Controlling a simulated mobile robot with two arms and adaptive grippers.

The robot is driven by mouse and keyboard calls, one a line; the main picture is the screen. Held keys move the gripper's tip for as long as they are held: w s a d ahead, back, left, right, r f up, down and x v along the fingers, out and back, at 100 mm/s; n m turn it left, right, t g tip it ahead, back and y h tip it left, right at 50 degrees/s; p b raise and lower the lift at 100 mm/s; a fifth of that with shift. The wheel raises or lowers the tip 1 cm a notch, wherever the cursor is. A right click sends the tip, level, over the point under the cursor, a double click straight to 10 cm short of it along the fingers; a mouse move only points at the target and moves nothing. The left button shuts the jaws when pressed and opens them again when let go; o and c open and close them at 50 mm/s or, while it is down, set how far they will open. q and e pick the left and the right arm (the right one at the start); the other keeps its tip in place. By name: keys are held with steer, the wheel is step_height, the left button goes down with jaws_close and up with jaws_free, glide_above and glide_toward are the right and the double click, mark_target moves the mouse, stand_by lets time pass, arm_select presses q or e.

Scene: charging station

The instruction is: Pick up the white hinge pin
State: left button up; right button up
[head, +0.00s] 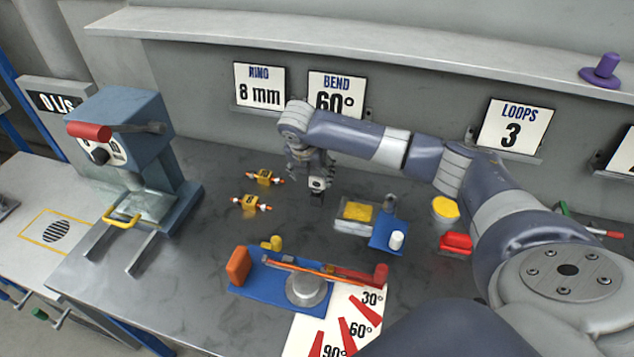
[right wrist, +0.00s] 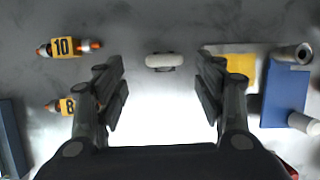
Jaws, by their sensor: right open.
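A white, rounded pin-like piece (right wrist: 164,60), which looks like the hinge pin, lies crosswise on a small dark support in the right wrist view. It shows ahead of and between my open right fingers (right wrist: 160,80), touching neither. In the head view my right gripper (head: 317,194) points down over the grey bench and hides that spot. A second white piece, a short cylinder (head: 397,240), stands on a blue block (head: 384,232) to the right; it also shows at the right wrist view's edge (right wrist: 305,123). My left gripper is not in view.
Two orange-ended pieces with yellow tags (head: 264,177) (head: 250,203) lie left of the gripper. A yellow-topped block (head: 356,212) stands close on its right. A blue bending jig (head: 262,283) is in front, a blue press (head: 125,140) at left. A wall shelf (head: 350,45) runs behind.

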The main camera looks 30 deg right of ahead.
mark_target(317, 179)
steer(key=shift+w+d+f, duration=0.1)
steer(key=shift+f, duration=0.25)
steer(key=x, duration=0.2)
steer(key=p+x, duration=0.1)
steer(key=x, duration=0.1)
steer(key=shift+s+d+f, duration=0.1)
steer(key=shift+s+d, duration=0.1)
steer(key=shift+d, duration=0.05)
steer(key=shift+w+d+f, duration=0.15)
steer(key=shift+f, duration=0.35)
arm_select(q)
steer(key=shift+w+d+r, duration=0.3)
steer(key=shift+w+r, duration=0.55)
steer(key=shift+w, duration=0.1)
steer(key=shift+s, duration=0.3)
arm_select(e)
steer(key=c, duration=1.2)
